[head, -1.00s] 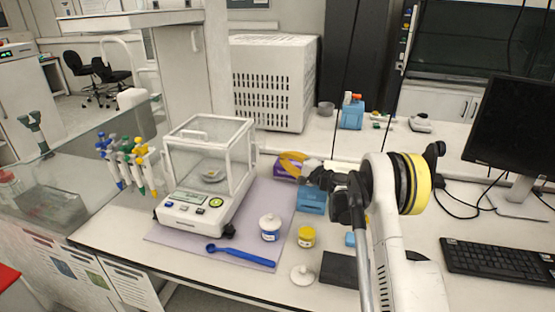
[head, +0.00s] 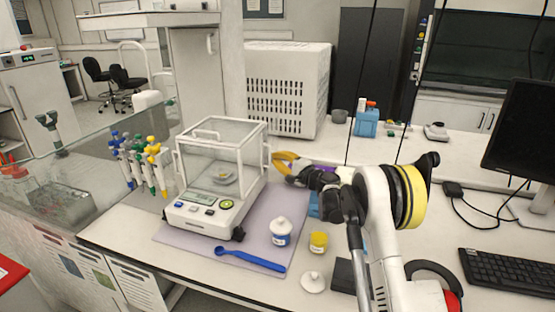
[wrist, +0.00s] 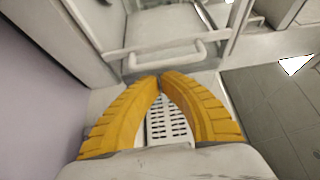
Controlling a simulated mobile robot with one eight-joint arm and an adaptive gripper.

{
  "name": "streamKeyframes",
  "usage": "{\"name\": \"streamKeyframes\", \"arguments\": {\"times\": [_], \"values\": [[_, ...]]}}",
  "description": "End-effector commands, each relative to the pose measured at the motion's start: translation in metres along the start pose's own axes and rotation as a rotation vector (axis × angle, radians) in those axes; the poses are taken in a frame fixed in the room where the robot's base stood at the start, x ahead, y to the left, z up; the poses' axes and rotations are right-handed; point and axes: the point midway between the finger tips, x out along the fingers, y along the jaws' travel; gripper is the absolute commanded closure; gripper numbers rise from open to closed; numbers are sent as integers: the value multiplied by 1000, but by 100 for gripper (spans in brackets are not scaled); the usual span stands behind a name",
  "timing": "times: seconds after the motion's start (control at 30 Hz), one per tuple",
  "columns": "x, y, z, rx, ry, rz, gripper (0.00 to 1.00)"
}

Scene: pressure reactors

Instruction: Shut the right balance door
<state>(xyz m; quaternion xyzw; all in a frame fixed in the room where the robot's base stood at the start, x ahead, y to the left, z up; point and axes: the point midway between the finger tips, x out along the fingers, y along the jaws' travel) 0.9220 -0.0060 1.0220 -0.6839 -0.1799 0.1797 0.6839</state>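The balance (head: 206,207) is a white instrument with a clear draft shield, standing on a lilac mat; a small dish (head: 222,177) is inside. Its right door has a white handle (head: 267,158) near the rear of the right side. The handle (wrist: 168,57) shows as a bar in the wrist view. I cannot tell exactly how far open the door is. My gripper (head: 277,158) is just right of the handle. In the wrist view, my yellow fingers (wrist: 160,78) meet at their tips, holding nothing, close to the handle; contact is unclear.
A white-lidded jar (head: 281,232), a yellow jar (head: 318,242) and a blue spatula (head: 250,260) lie in front of my arm. Pipettes (head: 140,160) stand left of the balance. A perforated white box (head: 289,90) stands behind.

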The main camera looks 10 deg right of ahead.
Motion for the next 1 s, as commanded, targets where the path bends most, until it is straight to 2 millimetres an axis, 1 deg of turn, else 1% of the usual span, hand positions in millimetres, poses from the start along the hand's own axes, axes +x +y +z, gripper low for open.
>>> {"name": "streamKeyframes", "arguments": {"times": [0.17,0.27,0.37,0.47,0.6,0.8,0.9,1.0], "values": [[-1,0,1,0,0,0,100],[-5,0,8,0,-1,0,100],[-12,0,22,0,-1,0,100],[-24,0,41,0,-1,0,100],[-41,1,71,0,-2,0,100],[-63,1,108,0,-2,0,100],[-71,1,120,0,-1,0,100],[-76,0,129,0,-1,0,100]]}}
